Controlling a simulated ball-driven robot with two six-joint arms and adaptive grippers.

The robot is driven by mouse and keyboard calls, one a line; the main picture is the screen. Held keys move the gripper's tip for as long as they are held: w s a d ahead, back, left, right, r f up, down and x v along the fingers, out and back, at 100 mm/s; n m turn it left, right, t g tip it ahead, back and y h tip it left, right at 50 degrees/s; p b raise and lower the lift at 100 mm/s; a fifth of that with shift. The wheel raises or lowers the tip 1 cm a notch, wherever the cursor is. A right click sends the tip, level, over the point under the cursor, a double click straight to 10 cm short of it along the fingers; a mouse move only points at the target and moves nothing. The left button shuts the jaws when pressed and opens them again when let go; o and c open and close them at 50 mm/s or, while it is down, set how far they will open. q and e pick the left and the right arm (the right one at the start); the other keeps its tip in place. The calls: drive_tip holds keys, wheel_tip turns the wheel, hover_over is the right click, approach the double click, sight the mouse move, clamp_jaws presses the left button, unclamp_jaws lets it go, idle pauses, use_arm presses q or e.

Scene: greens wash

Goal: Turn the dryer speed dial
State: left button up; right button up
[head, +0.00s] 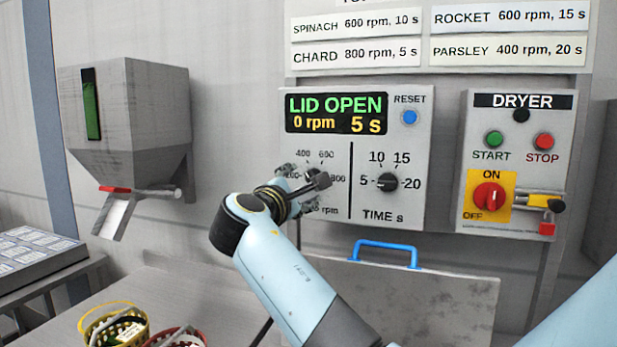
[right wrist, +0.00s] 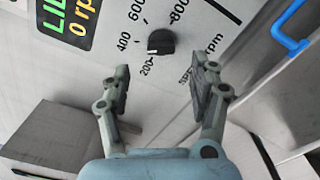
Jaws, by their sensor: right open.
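The speed dial (right wrist: 162,42) is a black knob on the grey control panel (head: 340,215). Its white mark points toward the 200 label in the right wrist view. In the head view my right gripper (head: 304,180) covers most of the dial. In the right wrist view the open, empty jaws (right wrist: 160,78) face the panel, with the dial ahead between the finger lines and apart from both fingers. The display (head: 336,113) reads LID OPEN, 0 rpm, 5 s. My left gripper is not in view.
The time dial (head: 387,182) sits right of the speed dial, below the blue reset button (head: 410,117). The dryer box (head: 512,160) with a red switch is farther right. A blue-handled lid (head: 440,300) stands below the panel. Baskets (head: 120,328) are at lower left.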

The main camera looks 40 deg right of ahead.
sight(307, 181)
drive_tip(key=p+x, duration=0.1)
drive_tip(key=x, duration=0.4)
drive_tip(key=shift+d, duration=0.15)
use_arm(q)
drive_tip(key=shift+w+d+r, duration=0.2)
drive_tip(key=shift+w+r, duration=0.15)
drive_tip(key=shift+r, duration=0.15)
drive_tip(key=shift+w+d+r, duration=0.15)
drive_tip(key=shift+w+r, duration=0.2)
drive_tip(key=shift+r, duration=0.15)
use_arm(e)
drive_tip(key=shift+x, duration=0.85)
drive_tip(key=shift+c, duration=0.3)
drive_tip(key=c, duration=1.1)
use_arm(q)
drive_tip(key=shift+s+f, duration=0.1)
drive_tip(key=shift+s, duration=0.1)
use_arm(e)
drive_tip(key=shift+f, duration=0.1)
